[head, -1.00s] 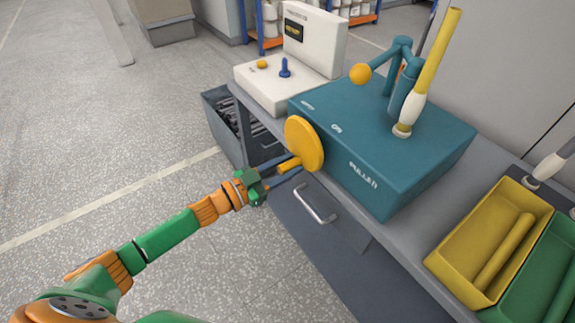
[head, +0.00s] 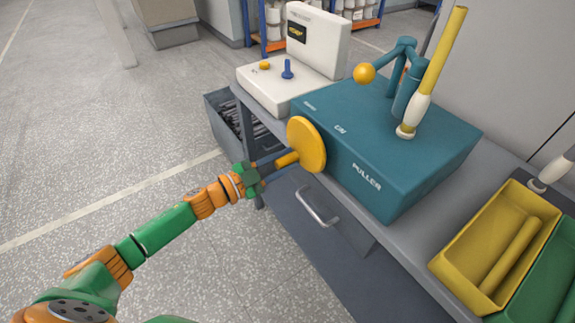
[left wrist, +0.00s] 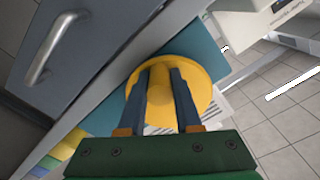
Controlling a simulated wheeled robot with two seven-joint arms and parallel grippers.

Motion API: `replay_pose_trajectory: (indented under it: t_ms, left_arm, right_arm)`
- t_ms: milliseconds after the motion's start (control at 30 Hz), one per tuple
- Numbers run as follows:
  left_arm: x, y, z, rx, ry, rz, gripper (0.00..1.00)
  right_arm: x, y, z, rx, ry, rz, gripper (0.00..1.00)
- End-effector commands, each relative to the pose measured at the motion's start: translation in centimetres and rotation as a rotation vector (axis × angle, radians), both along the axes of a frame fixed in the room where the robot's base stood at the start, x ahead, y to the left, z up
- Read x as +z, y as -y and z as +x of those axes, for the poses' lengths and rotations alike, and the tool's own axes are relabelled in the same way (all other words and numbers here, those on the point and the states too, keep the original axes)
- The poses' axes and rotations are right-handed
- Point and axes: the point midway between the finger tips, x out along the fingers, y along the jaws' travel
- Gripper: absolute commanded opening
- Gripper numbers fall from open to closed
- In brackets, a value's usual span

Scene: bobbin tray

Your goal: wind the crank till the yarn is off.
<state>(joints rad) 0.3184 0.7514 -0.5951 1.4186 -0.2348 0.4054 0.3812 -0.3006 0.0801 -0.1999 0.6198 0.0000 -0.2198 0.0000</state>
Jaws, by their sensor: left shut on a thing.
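The teal puller box (head: 385,145) stands on the bench with a yellow crank disc (head: 308,143) on its left side. A short yellow handle (head: 287,159) sticks out from the disc. My left gripper (head: 277,162) is shut on this handle. In the left wrist view, the handle (left wrist: 160,103) lies between the two dark fingers, with the disc (left wrist: 197,70) behind. On the box, a yellow tube (head: 443,55) leans to the right with white yarn (head: 418,108) around its lower part. A teal arm with a yellow ball (head: 364,73) stands beside it. My right gripper is not in view.
A white console (head: 290,80) with a blue lever stands behind the box. A yellow tray (head: 465,245) holding a bare yellow tube (head: 510,255) lies at the right, beside a green tray (head: 540,285). A drawer handle (head: 316,207) projects below the crank.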

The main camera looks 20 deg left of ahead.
Motion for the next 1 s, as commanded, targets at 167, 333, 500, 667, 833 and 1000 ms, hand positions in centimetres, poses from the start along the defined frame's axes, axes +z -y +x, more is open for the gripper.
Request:
replay_pose_trajectory:
  t_ms: [167,333,500,667,833,1000]
  left_arm:
    - [0.3,-0.6,0.4,0.0,0.102,0.131,0.0]
    - [0.9,-1.0,0.8,0.0,0.202,0.257,0.0]
    - [1.4,-1.5,1.1,0.0,0.301,0.386,0.0]
    - [2.1,-1.8,1.4,-0.001,0.395,0.505,0.0]
    - [2.8,-2.0,1.6,0.0,0.495,0.632,0.0]
    - [3.6,-2.2,1.7,0.0,0.594,0.761,0.0]
  right_arm:
    - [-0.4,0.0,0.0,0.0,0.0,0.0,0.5]
    - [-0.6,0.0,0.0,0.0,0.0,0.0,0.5]
    - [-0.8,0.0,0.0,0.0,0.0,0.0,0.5]
    - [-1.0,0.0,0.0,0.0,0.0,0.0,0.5]
    - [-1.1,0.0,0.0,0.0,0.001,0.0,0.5]
    - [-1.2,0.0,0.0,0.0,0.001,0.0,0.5]
